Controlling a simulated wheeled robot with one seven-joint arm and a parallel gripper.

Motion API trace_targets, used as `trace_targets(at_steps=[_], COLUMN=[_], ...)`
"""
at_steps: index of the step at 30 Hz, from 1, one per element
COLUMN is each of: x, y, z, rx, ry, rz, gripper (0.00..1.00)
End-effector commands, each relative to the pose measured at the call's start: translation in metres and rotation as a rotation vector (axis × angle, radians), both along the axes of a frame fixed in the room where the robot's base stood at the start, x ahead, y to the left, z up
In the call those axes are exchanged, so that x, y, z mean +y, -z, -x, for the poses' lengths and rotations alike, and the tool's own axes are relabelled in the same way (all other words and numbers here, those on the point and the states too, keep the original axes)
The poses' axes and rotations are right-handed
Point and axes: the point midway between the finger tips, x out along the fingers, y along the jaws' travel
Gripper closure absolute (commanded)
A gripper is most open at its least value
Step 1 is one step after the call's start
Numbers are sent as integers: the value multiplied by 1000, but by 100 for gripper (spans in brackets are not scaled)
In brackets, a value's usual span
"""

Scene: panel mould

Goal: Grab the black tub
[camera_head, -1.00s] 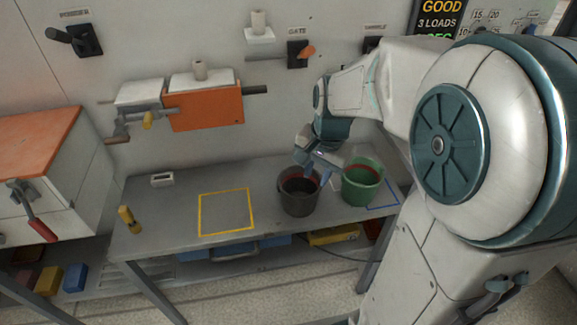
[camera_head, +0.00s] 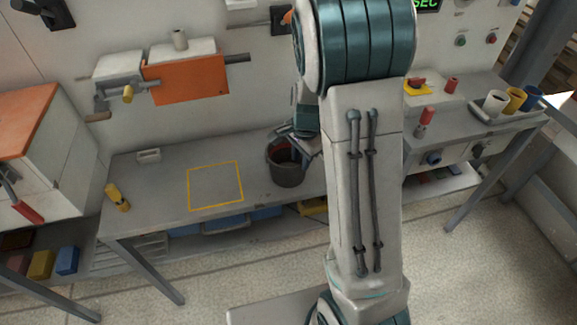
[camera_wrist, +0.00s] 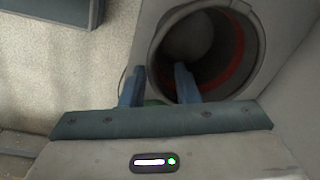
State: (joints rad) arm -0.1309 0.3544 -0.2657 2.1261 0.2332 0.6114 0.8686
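The black tub (camera_head: 287,174) stands upright on the grey bench, right of the yellow outlined square; a reddish band shows inside it. My gripper (camera_head: 300,134) is at the tub's right rear rim, partly hidden by my arm. In the wrist view the black tub (camera_wrist: 163,30) opens toward the camera. My gripper (camera_wrist: 160,84) has two blue fingers set apart, one over the tub's mouth and one outside its wall. The near rim lies between them. I see no firm contact on the wall.
The yellow outlined square (camera_head: 215,186) is empty. A yellow-and-black object (camera_head: 118,198) stands at the bench's left end. Several mugs (camera_head: 514,100) stand on a tray at the right. A bit of green (camera_wrist: 153,102) shows between my fingers.

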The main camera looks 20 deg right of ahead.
Motion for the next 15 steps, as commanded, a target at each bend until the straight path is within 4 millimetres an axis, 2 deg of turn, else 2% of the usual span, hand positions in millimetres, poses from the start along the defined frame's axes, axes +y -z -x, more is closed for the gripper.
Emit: trace_targets(at_steps=[9,15], x=[-1,-1], y=[42,52], z=[1,-1], rx=[4,1], ry=[1,0], rz=[1,0], gripper=[72,72])
